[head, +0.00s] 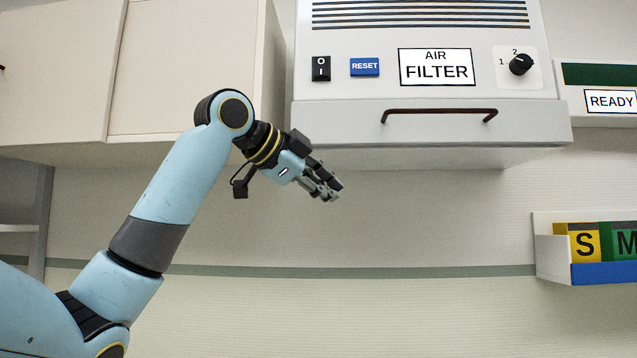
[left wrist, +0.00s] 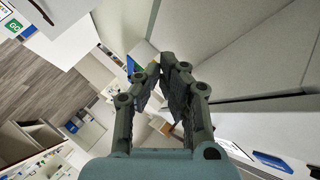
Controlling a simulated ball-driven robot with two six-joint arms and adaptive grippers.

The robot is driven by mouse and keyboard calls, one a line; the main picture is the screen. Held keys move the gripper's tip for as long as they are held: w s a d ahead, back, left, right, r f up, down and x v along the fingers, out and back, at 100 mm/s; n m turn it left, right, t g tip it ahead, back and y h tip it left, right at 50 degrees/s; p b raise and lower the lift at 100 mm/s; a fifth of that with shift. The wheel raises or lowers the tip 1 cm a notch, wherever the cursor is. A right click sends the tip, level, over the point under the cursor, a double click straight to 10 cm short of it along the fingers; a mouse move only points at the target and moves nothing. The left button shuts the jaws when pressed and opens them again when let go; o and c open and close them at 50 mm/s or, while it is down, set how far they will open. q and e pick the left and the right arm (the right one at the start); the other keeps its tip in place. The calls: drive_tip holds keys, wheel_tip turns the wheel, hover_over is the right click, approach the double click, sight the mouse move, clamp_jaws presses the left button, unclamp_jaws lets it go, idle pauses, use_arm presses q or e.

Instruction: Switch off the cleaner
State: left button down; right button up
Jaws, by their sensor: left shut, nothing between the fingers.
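The air cleaner is a pale grey box labelled AIR FILTER (head: 435,101), mounted high on the wall in the head view. Its black rocker switch (head: 320,68), marked O above I, is at the left of the front panel. I cannot tell which side of the rocker is pressed in. My left gripper (head: 330,190) is shut and empty, below the cleaner's lower edge and apart from it, pointing right and slightly down. Its fingers also show closed together in the left wrist view (left wrist: 163,68). My right gripper is not in view.
A blue RESET button (head: 364,67) is right of the switch, and a black knob (head: 520,65) is further right. A dark handle (head: 439,113) projects below. A cabinet (head: 190,70) stands left. A rack with coloured boxes (head: 587,270) is at the lower right.

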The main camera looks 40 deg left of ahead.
sight(317, 65)
use_arm(q)
drive_tip(key=s+r+m+t, duration=0.1)
drive_tip(key=s+r, duration=0.3)
drive_tip(key=r, duration=0.4)
drive_tip(key=s+a+r+m+t+h, duration=0.1)
drive_tip(key=s+r+m, duration=0.2)
drive_tip(key=r, duration=0.6)
drive_tip(key=s+a+r+m+t, duration=0.1)
drive_tip(key=s+r+m, duration=0.1)
drive_tip(key=s+r, duration=0.4)
wheel_tip(317, 65, up, 3)
drive_tip(key=shift+a+f+p, duration=0.2)
drive_tip(key=shift+p, duration=0.25)
drive_tip(key=p+x, duration=0.2)
drive_tip(key=x, duration=0.2)
drive_tip(key=a+p+x, duration=0.1)
drive_tip(key=x, duration=0.3)
drive_tip(key=a+p+x, duration=0.1)
drive_tip(key=p+x, duration=0.1)
drive_tip(key=x, duration=0.2)
drive_tip(key=shift+w+r+p, duration=0.15)
drive_tip(key=shift+w+p, duration=0.15)
drive_tip(key=shift+w, duration=0.05)
drive_tip(key=shift+w+a, duration=0.25)
drive_tip(key=shift+w, duration=0.1)
drive_tip(key=shift+d, duration=0.1)
